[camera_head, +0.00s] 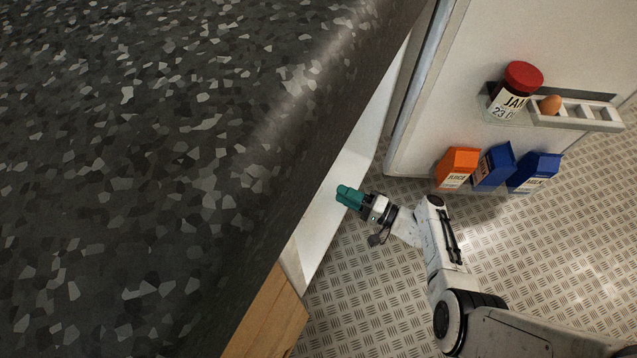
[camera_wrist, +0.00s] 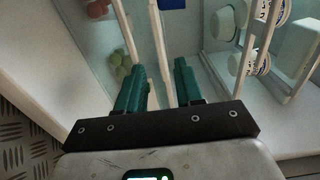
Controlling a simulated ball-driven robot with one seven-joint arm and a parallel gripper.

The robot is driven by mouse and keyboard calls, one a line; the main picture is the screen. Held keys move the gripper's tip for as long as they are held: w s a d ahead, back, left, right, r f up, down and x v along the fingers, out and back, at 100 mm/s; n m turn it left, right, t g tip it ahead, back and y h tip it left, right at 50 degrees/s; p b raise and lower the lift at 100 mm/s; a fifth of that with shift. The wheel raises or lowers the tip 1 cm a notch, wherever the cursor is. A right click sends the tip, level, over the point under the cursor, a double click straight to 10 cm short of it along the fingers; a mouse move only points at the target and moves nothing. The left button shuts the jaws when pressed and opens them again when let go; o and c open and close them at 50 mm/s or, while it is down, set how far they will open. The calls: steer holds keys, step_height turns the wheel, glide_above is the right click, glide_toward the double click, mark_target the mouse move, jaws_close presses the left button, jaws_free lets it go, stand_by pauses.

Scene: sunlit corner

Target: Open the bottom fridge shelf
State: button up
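My gripper (camera_head: 347,196) has teal fingers and reaches in at the white fridge (camera_head: 345,165) below the dark counter edge. In the wrist view my gripper (camera_wrist: 158,82) has its two fingers spread apart. A pale upright bar or panel edge (camera_wrist: 160,45) shows between and beyond them; I cannot tell whether they touch it. Left of it, a see-through drawer or shelf panel (camera_wrist: 105,45) has green and reddish round items behind it. Any handle on the bottom shelf is hard to make out. The counter hides most of the fridge inside in the head view.
The fridge door (camera_head: 430,150) stands open at right, bearing a red-lidded jar (camera_head: 508,100), an egg (camera_head: 550,104), an orange juice carton (camera_head: 456,167) and blue cartons (camera_head: 533,170). The dark counter (camera_head: 150,180) fills the left. White cups (camera_wrist: 245,63) sit at right inside. Metal floor (camera_head: 370,285) is clear.

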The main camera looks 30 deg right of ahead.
steer(key=b+x, duration=0.1)
steer(key=x, duration=0.7)
steer(key=shift+w+a+b, duration=0.15)
steer(key=shift+b, duration=0.2)
steer(key=shift+c, duration=0.2)
jaws_close()
